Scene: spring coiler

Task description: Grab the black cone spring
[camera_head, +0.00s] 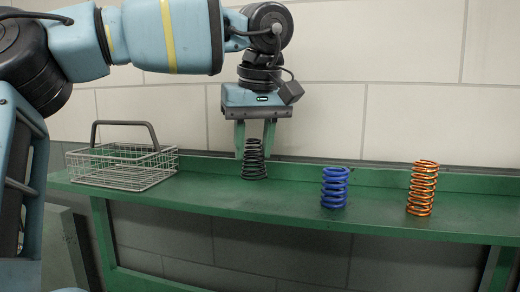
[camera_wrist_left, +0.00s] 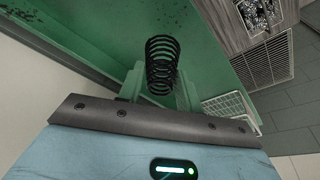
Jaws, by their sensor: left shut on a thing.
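The black cone spring (camera_head: 254,164) stands upright on the green shelf, narrower at the top and wider at the base. My left gripper (camera_head: 254,143) points straight down from above, with its two green fingers on either side of the spring's upper coils. It is shut on the spring. In the left wrist view, the black spring (camera_wrist_left: 161,62) shows between the fingers of my left gripper (camera_wrist_left: 160,85). The spring's base appears to rest on the shelf. My right gripper is not in view.
A blue spring (camera_head: 334,188) and an orange spring (camera_head: 422,188) stand to the right on the green shelf (camera_head: 290,197). A wire basket (camera_head: 122,168) with a dark handle sits at the left end. A tiled wall (camera_head: 420,110) is close behind.

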